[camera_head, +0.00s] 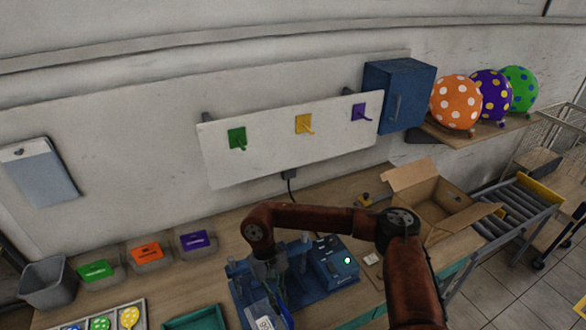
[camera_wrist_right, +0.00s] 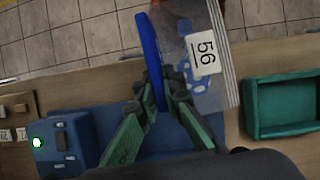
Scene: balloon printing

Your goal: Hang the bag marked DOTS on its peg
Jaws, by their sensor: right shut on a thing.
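My right gripper (camera_head: 268,290) is over the blue machine at the front of the bench. In the right wrist view, its fingertips (camera_wrist_right: 165,88) are shut on the blue edge strip (camera_wrist_right: 149,58) of a clear bag (camera_wrist_right: 222,82). The bag has blue shapes inside and a white label that seems to read 56. I cannot read DOTS on it. Part of the bag shows in the head view (camera_head: 262,311). A white wall board carries a green peg (camera_head: 237,138), a yellow peg (camera_head: 304,124) and a purple peg (camera_head: 361,112), all empty. My left gripper is not in view.
The blue machine (camera_head: 333,263) has a lit green lamp. An open cardboard box (camera_head: 440,208) stands right of it, before a roller conveyor (camera_head: 515,208). A blue cabinet (camera_head: 398,95) and dotted balloons (camera_head: 456,102) are right of the board. Bins (camera_head: 48,284) and a teal tray (camera_head: 194,318) are left.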

